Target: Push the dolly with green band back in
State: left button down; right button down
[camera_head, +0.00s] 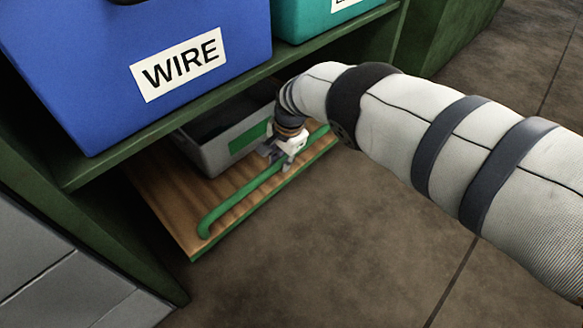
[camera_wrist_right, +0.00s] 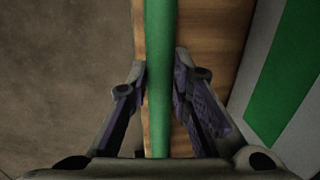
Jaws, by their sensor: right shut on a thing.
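The dolly (camera_head: 170,205) is a low wooden board with a green front edge, partly under the green shelf. A green handle bar (camera_head: 240,193) runs along its front side. A grey bin with a green band (camera_head: 248,138) stands on the board. My right gripper (camera_head: 286,150) is at the handle bar in front of the bin. In the right wrist view, its fingers (camera_wrist_right: 160,95) stand on both sides of the green bar (camera_wrist_right: 160,60), shut on it. The bin's green band (camera_wrist_right: 288,85) shows at the right there. My left gripper is not in view.
A blue bin labelled WIRE (camera_head: 150,45) and a teal bin (camera_head: 310,15) stand on the green shelf (camera_head: 120,150) above the dolly. A green shelf side (camera_head: 95,215) stands left of the dolly. Brown floor (camera_head: 330,250) in front is clear.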

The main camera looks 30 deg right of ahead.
jog(key=shift+w+a+r, duration=0.45)
jog(key=shift+w+r, duration=0.1)
jog(key=shift+w, duration=0.15)
jog(key=c, duration=1.4)
grip_release()
jog(key=shift+a+r, duration=0.1)
jog(key=shift+r, duration=0.05)
jog(key=shift+c, duration=0.2)
jog(key=shift+s, duration=0.15)
jog(key=shift+f, duration=0.2)
